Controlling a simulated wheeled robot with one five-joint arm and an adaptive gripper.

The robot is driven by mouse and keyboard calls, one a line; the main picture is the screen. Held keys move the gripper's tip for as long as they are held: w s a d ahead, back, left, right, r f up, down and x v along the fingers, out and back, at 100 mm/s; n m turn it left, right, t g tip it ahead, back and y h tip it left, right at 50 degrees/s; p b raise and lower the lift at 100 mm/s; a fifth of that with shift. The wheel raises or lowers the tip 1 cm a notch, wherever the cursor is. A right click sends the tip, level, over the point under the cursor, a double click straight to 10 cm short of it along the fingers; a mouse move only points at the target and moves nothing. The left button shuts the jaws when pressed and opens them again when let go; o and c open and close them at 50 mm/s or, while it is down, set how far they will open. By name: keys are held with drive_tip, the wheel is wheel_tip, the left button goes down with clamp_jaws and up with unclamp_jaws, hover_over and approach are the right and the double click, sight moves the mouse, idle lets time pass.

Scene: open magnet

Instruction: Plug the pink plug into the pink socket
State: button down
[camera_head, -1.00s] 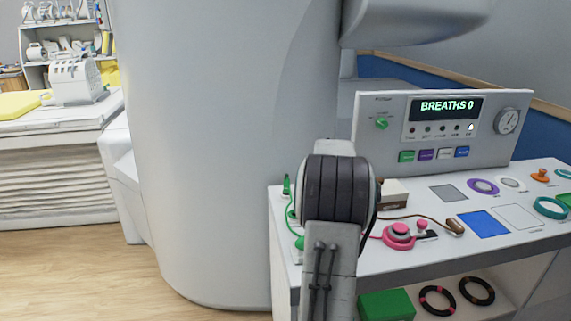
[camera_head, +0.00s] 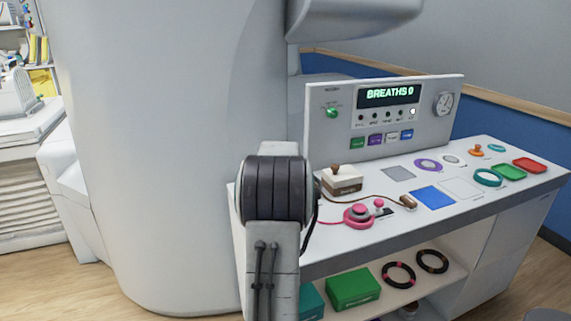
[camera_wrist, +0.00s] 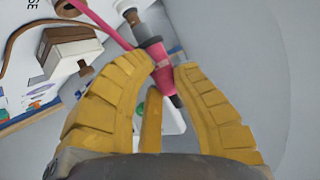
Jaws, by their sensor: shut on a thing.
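My gripper (camera_wrist: 163,70) has yellow ribbed fingers and is shut on the pink plug (camera_wrist: 161,72) in the wrist view. The plug is slim and tilted, with a dark band above and a dark tip toward the lower right. A pink cord (camera_wrist: 97,17) runs from it to the upper left. In the head view my dark arm joint hides the gripper and plug. I cannot make out a pink socket in either view.
A white box with a brown knob (camera_head: 341,181) stands on the bench (camera_head: 310,240); it also shows in the wrist view (camera_wrist: 70,52). A panel (camera_head: 345,108) reading BREATHS 0 stands behind. Colored pads and rings lie to the right. A large grey housing (camera_head: 165,150) rises at the left.

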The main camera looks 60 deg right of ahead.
drive_tip(key=shift+f+b, duration=1.25)
drive_tip(key=shift+f, duration=1.15)
drive_tip(key=shift+f+b, duration=0.9)
drive_tip(key=shift+b, duration=0.05)
drive_tip(key=shift+w+a+b, duration=0.1)
drive_tip(key=shift+a+b, duration=0.05)
drive_tip(key=shift+b, duration=0.15)
drive_tip(key=shift+f+b, duration=0.95)
drive_tip(key=shift+f, duration=0.05)
drive_tip(key=c, duration=1.1)
unclamp_jaws()
drive_tip(key=v, duration=1.2)
drive_tip(key=shift+r, duration=0.15)
